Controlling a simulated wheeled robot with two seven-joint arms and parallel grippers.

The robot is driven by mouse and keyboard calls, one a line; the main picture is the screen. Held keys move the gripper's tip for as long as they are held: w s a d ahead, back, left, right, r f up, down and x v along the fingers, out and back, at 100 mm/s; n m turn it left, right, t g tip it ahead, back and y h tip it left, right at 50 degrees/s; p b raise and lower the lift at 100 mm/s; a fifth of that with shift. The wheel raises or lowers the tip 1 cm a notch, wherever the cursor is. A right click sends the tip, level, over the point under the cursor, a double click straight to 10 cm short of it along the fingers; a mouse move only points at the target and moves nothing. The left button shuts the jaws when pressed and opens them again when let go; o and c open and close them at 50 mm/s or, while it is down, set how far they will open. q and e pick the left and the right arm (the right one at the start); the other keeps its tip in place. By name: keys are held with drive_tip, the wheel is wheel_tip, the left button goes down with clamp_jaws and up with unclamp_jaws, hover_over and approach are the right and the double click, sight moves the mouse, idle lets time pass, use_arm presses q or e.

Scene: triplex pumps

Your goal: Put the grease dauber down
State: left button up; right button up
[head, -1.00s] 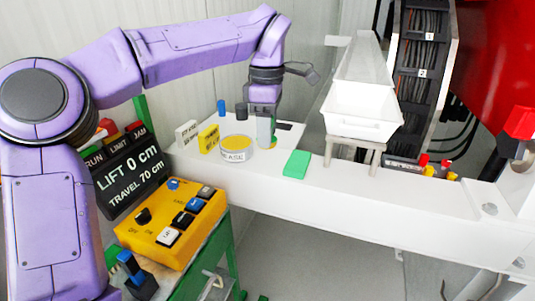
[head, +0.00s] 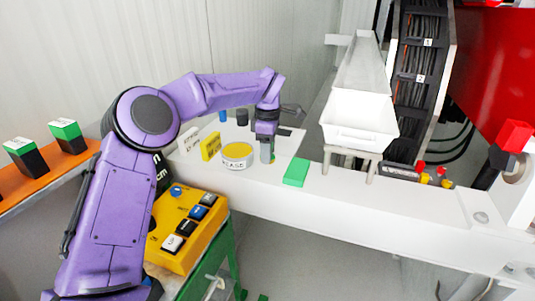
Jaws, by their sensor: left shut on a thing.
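My left gripper (head: 267,147) points down over the white bench top, just right of the grease tin. It is shut on the grease dauber (head: 266,153), a small grey-green upright piece of which only the lower part shows. Its bottom end is at or just above the white surface; I cannot tell whether it touches. The grease tin (head: 236,163) is round and white with yellow grease on top and stands apart to the left. My right gripper is not in view.
A green block (head: 296,173) lies right of the gripper. Yellow and white label blocks (head: 210,147) stand behind the tin at left. A white hopper (head: 360,115) on a stand is farther right. A yellow button box (head: 187,230) is in front.

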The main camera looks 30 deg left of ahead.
use_arm(q)
drive_tip(key=shift+f, duration=1.1)
drive_tip(key=o, duration=0.9)
drive_tip(key=shift+f, duration=0.15)
wheel_tip(320, 180, up, 12)
drive_tip(key=shift+r+p, duration=0.2)
drive_tip(key=shift+p, duration=0.4)
drive_tip(key=shift+r, duration=0.1)
